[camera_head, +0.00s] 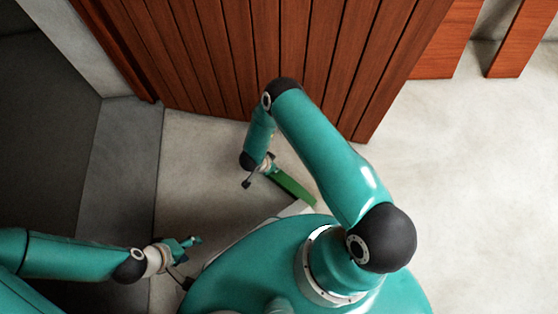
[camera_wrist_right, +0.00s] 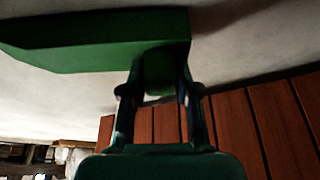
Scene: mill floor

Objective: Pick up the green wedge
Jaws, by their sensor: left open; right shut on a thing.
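The green wedge (camera_head: 294,188) is a long green block in the head view, at the end of my right arm and close to my base. My right gripper (camera_head: 262,173) is shut on it near one end. In the right wrist view the wedge (camera_wrist_right: 95,42) spans the upper left, and the fingers of my right gripper (camera_wrist_right: 162,85) close on its right end. I cannot tell whether the wedge touches the floor. My left gripper (camera_head: 192,241) is open and empty at the lower left of the head view, apart from the wedge.
A red-brown plank door (camera_head: 250,50) stands in front of my right arm. Reddish wooden boards (camera_head: 445,45) lean at the upper right. The pale floor (camera_head: 480,190) on the right is clear. A dark grey area (camera_head: 50,130) lies at the left.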

